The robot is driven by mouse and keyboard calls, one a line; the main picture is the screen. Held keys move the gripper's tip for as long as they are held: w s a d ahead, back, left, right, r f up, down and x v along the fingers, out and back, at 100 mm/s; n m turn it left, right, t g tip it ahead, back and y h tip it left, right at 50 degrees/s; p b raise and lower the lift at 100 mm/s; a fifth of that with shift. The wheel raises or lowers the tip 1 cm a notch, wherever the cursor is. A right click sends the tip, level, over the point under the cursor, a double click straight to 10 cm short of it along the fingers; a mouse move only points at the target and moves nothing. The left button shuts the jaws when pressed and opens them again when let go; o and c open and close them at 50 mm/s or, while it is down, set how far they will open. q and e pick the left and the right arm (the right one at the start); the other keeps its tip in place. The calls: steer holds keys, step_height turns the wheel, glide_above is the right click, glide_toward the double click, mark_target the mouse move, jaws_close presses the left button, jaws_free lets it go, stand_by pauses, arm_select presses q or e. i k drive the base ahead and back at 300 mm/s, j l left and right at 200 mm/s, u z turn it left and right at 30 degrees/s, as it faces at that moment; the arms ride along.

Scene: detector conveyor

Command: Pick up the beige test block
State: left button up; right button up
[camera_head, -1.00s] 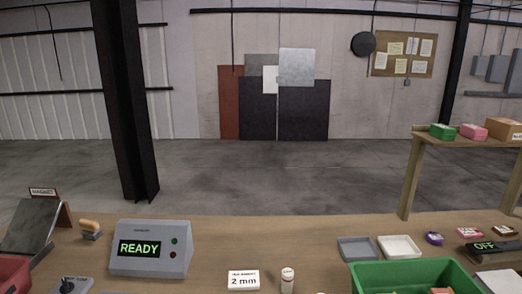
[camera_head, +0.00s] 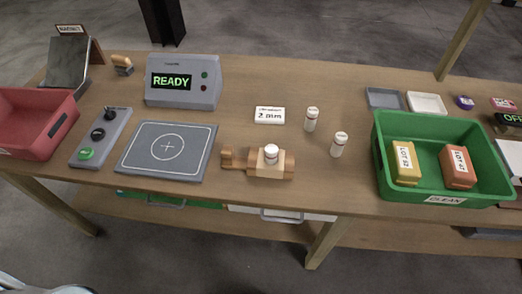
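A beige block (camera_head: 270,168) sits near the front edge of the table, at the middle of the view. It appears set against or around a brown wooden piece (camera_head: 238,160) with a rounded knob at its left end. A small white-capped bottle (camera_head: 271,153) shows at the block's top; I cannot tell whether it stands on it or in it.
Left of the block lies a grey pad with a crosshair (camera_head: 195,167); a button panel (camera_head: 100,135) and red bin (camera_head: 30,130) are farther left. A READY display box (camera_head: 182,95) stands behind. Two white bottles (camera_head: 311,120) and a green CLEAN bin (camera_head: 440,199) are right.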

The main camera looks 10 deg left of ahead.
mark_target(254, 164)
steer(key=z, duration=0.5)
steer(key=k+j+z, duration=0.15)
steer(key=z, duration=0.25)
steer(key=k+j+z, duration=0.2)
steer(key=j+z, duration=0.15)
steer(key=k+j+z, duration=0.15)
steer(key=z, duration=0.25)
steer(key=k+j, duration=0.15)
steer(key=k, duration=0.15)
steer(key=k+j, duration=0.15)
steer(key=k, duration=0.15)
steer(key=i, duration=0.5)
